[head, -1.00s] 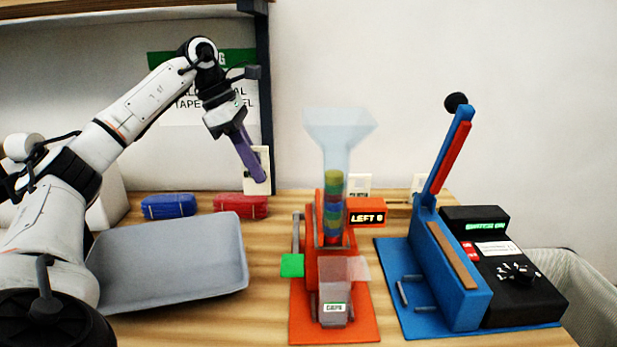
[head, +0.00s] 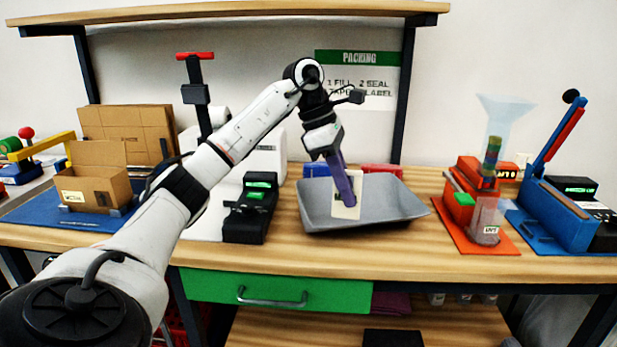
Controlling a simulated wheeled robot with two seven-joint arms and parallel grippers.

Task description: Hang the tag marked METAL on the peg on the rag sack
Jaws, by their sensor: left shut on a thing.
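My left gripper (head: 348,194) is shut on a cream tag (head: 339,209). It holds the tag in front of the grey tray, as seen from the head. The purple fingers cover part of the tag, and I cannot read any word on it. I cannot make out a rag sack or its peg in this view. My right gripper is not in view.
The grey tray (head: 400,212) lies on the wooden bench (head: 330,259). A black device (head: 246,226) stands left of it, with an open cardboard box (head: 86,190) farther left. The orange dispenser (head: 468,241) and blue press (head: 556,215) are right. A green drawer (head: 220,288) is below.

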